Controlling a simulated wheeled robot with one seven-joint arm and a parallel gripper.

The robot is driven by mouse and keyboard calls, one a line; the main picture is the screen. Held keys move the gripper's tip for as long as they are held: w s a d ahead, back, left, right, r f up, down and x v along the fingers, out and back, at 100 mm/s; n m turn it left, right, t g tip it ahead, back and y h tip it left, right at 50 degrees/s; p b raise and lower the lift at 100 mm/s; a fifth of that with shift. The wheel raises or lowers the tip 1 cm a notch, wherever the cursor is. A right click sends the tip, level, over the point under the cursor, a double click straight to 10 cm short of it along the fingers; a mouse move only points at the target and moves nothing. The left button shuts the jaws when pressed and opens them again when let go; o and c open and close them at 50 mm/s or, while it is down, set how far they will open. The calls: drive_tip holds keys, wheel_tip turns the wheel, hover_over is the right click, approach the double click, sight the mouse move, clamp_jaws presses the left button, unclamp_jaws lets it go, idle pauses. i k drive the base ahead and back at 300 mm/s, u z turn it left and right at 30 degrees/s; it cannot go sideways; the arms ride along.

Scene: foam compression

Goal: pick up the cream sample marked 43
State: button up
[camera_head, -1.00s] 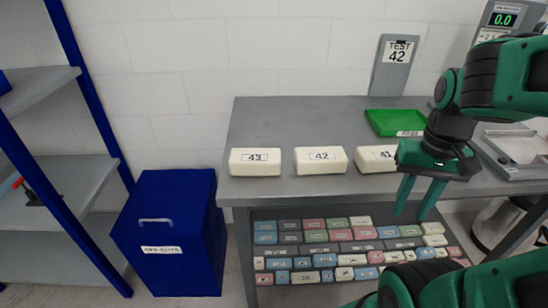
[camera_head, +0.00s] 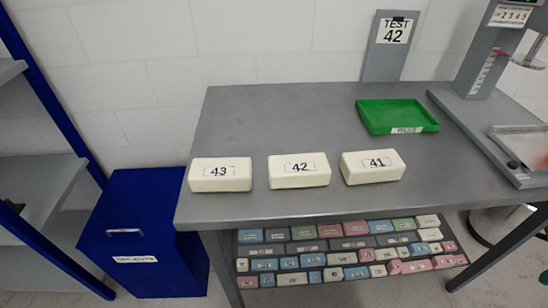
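The cream sample marked 43 (camera_head: 220,175) lies on the grey table (camera_head: 270,120) near its front left edge. It is the leftmost of three cream blocks in a row. The cream sample marked 42 (camera_head: 298,170) lies to its right, and the one marked 41 (camera_head: 373,167) lies further right. The blocks stand apart, with labels facing up and forward. My gripper and arm are not in view.
A green tray (camera_head: 398,116) lies behind block 41. A sign reading TEST 42 (camera_head: 392,45) stands at the back. A test machine (camera_head: 490,60) is at right. Several coloured blocks fill the lower shelf (camera_head: 340,252). A blue bin (camera_head: 150,232) stands left of the table.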

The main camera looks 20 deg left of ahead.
sight(225, 174)
drive_tip(key=z, duration=0.75)
drive_tip(key=k, duration=1.9)
drive_tip(key=u, duration=0.95)
drive_tip(key=i, duration=1.05)
drive_tip(key=z, duration=0.05)
